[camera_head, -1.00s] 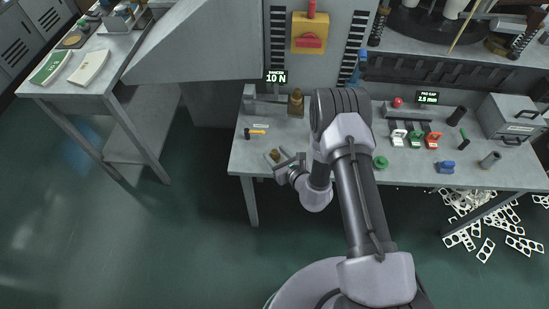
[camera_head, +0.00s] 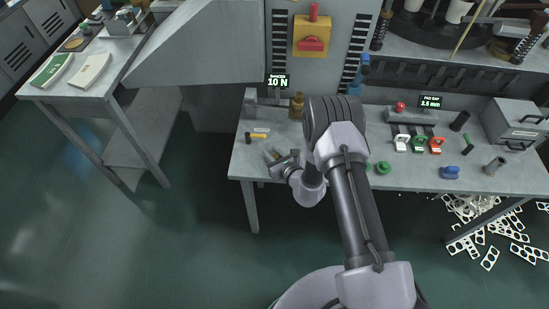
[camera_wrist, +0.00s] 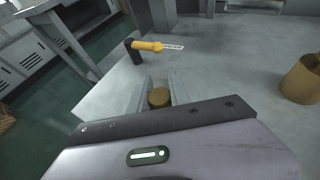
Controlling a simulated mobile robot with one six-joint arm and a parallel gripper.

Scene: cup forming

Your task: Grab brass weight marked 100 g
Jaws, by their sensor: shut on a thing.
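A small round brass weight (camera_wrist: 158,98) sits between the two fingers of my gripper (camera_wrist: 158,88) in the wrist view, near the table's front edge. The fingers are shut on its sides. Only its top and part of its side show, and no marking can be read. In the head view my gripper (camera_head: 273,155) is at the table's front left, and the weight is hard to make out there. A larger brass weight (camera_head: 297,107) stands farther back; it also shows at the right of the wrist view (camera_wrist: 300,82). I cannot read its marking.
Green rings (camera_head: 383,168), coloured clips (camera_head: 418,145) and a blue object (camera_head: 449,172) are to the right.

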